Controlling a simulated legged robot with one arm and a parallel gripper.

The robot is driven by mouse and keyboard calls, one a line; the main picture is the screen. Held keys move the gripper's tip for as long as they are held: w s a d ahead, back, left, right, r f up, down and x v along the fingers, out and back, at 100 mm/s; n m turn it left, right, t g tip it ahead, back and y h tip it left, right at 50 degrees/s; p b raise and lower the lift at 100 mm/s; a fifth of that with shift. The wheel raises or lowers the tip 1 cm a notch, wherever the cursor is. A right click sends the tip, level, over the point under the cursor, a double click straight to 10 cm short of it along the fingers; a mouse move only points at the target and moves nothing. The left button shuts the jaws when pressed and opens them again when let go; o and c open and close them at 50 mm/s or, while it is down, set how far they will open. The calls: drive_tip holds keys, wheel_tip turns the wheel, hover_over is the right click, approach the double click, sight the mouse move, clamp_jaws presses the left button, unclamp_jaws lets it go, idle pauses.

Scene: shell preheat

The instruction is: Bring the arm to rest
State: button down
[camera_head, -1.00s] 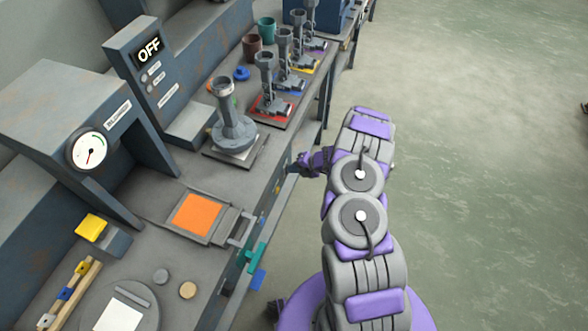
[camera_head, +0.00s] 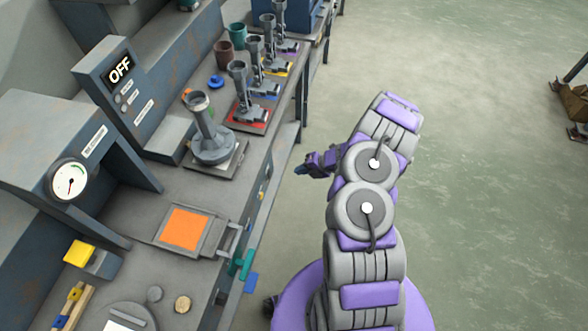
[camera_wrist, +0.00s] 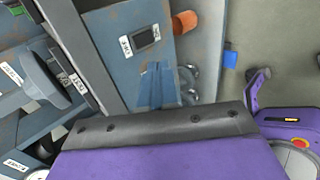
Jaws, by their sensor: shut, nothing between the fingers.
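My arm is grey and purple and stands folded over the floor to the right of the workbench in the head view. My gripper (camera_head: 302,170) is shut and empty, with its dark tips pointing left toward the bench's front edge. It looks apart from the bench and holds nothing. In the wrist view a purple body of my own with a dark strip fills the lower middle, and the fingertips cannot be made out there.
The workbench (camera_head: 200,262) runs along the left. It bears an orange square plate (camera_head: 185,228), a grey funnel-like stand (camera_head: 212,150), several small clamp stands, a dial gauge (camera_head: 70,181) and an OFF panel (camera_head: 119,69). Green floor (camera_head: 480,200) on the right is free.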

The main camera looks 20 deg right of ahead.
drive_tip(key=shift+s+d+r, duration=0.2)
drive_tip(key=shift+s+r, duration=0.05)
drive_tip(key=shift+r, duration=0.15)
drive_tip(key=shift+d, duration=0.1)
